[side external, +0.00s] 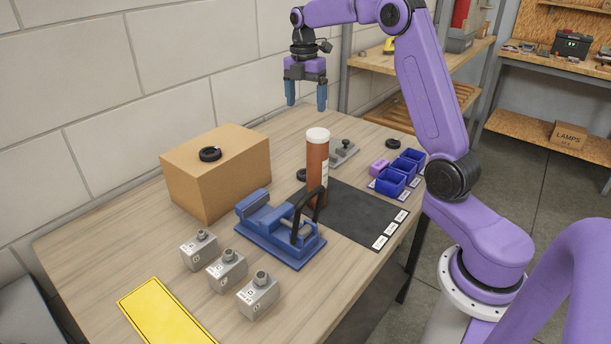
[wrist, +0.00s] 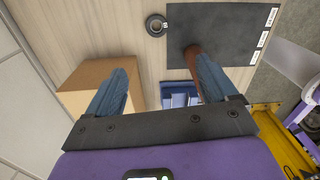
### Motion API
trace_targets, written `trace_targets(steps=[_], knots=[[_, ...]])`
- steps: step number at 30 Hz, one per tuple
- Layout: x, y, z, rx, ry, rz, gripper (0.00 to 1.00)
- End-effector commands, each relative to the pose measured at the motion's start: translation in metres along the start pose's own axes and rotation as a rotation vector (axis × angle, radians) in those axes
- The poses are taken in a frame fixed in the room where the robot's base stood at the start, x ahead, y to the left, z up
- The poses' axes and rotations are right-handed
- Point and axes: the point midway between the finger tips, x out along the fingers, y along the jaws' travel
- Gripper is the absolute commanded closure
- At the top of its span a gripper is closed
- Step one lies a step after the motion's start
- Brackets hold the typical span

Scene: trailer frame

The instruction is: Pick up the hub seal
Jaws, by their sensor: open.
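Several small black rings are in view, and I cannot tell which one is the hub seal. One black ring (side external: 210,154) lies on top of the cardboard box (side external: 236,186). Another ring (side external: 301,174) lies flat on the table beside the brown tube, partly hidden by it; a ring on the bare wood by the mat shows in the wrist view (wrist: 156,25). A third dark ring (side external: 393,143) lies near the blue bins. My gripper (side external: 306,104) is open and empty, pointing down high above the back of the table. Its fingers also show in the wrist view (wrist: 165,66).
An upright brown tube with a white cap (side external: 317,165) stands on the black mat (side external: 352,222). A blue vise (side external: 279,236) with a black handle, several grey blocks (side external: 227,270), a grey fixture (side external: 343,151) and blue bins (side external: 391,182) stand around it. A wall borders the left.

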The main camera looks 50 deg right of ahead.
Motion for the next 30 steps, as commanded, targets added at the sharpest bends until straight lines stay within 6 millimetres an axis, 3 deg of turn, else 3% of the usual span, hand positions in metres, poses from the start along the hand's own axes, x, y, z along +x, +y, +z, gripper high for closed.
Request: trace_targets(steps=[4, 14, 24, 30], knots=[[0.027, 0.0, -0.003, -0.002, 0.003, -0.008, 0.14], [0.063, 0.0, -0.004, -0.001, 0.003, -0.008, 0.14], [0.127, 0.0, -0.004, -0.001, 0.003, -0.008, 0.14], [0.156, 0.001, -0.004, -0.001, 0.002, -0.006, 0.14]])
